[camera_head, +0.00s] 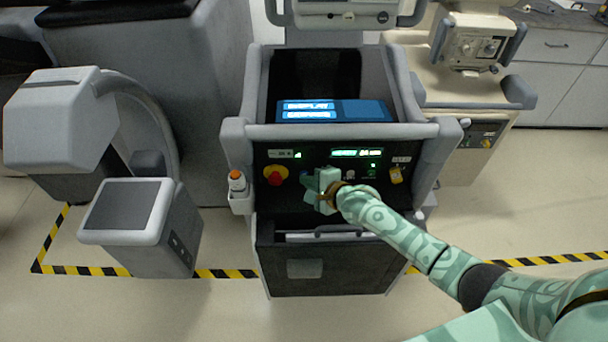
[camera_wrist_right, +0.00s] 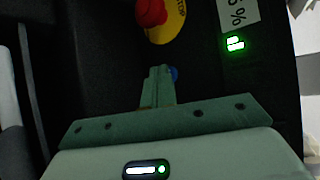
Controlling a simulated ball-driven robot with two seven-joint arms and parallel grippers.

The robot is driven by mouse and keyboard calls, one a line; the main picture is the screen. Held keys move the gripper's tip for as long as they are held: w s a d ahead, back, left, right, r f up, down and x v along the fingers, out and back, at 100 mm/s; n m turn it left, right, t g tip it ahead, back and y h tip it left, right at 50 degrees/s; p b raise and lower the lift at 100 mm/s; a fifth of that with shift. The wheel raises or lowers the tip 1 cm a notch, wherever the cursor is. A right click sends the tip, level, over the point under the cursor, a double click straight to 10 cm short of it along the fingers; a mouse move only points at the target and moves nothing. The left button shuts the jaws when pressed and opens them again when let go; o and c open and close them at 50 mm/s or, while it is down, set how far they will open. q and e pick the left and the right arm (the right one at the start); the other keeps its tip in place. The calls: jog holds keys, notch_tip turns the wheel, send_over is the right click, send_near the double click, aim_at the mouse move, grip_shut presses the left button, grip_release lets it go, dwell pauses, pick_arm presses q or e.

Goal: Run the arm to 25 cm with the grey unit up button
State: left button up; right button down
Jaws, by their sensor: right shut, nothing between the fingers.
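The grey unit (camera_head: 345,131) stands in the middle of the head view, with a black front panel. A green lit readout (camera_head: 357,153) is on the panel; its digits are too small to read surely. My right gripper (camera_head: 316,186) is shut and empty, its fingers pointing at the panel. A blue button (camera_head: 305,176) shows just left of the fingers. In the right wrist view a blue button (camera_wrist_right: 174,73) peeks out beside the shut fingertips (camera_wrist_right: 160,72), which hide most of it. I cannot tell whether they touch. My left gripper is out of view.
A red stop knob on yellow (camera_head: 274,175) sits left of the fingers. A yellow tag or key (camera_head: 396,175) is to the right, and a small green light (camera_head: 373,166) lies between. An orange-capped bottle (camera_head: 237,180) hangs at the unit's left side. A drawer handle (camera_head: 325,232) is below.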

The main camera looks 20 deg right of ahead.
dwell(0.3)
jog(key=shift+s+a+r+p, duration=0.1)
jog(key=shift+s+r+p, duration=0.05)
jog(key=shift+s+p, duration=0.3)
jog(key=shift+s+a+p, duration=0.1)
jog(key=shift+s+p, duration=0.25)
